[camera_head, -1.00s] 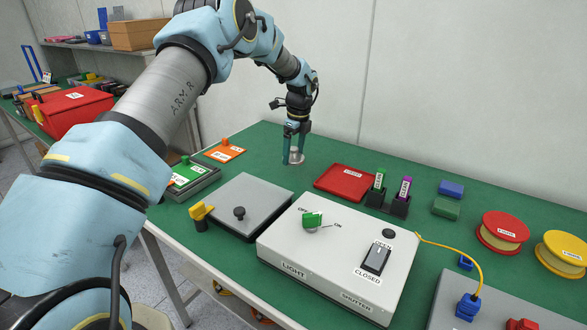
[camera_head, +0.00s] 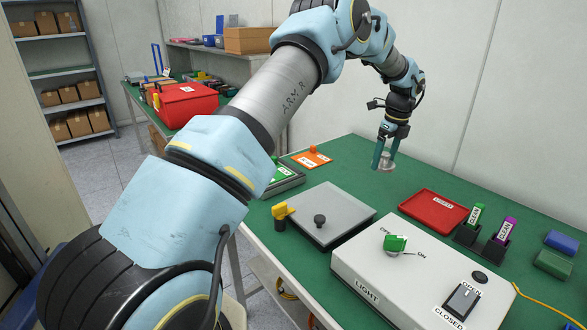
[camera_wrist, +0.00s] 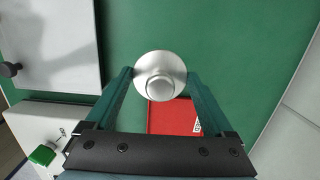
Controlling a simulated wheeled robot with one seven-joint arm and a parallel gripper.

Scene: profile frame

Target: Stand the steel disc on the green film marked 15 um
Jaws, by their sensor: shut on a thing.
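The steel disc (camera_head: 386,166), a pale round plate with a raised knob, is between the fingers of my gripper (camera_head: 385,157), which is shut on it. It appears slightly above the green table at the back. In the wrist view the disc (camera_wrist: 160,66) shows from above, with a finger on each side. A green piece with a white label (camera_head: 279,174) sits in a dark grey holder (camera_head: 290,182) left of the gripper. It may be the green film, but its marking is too small to read. An orange labelled piece (camera_head: 309,160) lies behind it.
A grey plate with a black knob (camera_head: 340,206) and a yellow-handled piece (camera_head: 280,214) lie in front. Table between disc and orange piece is clear.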

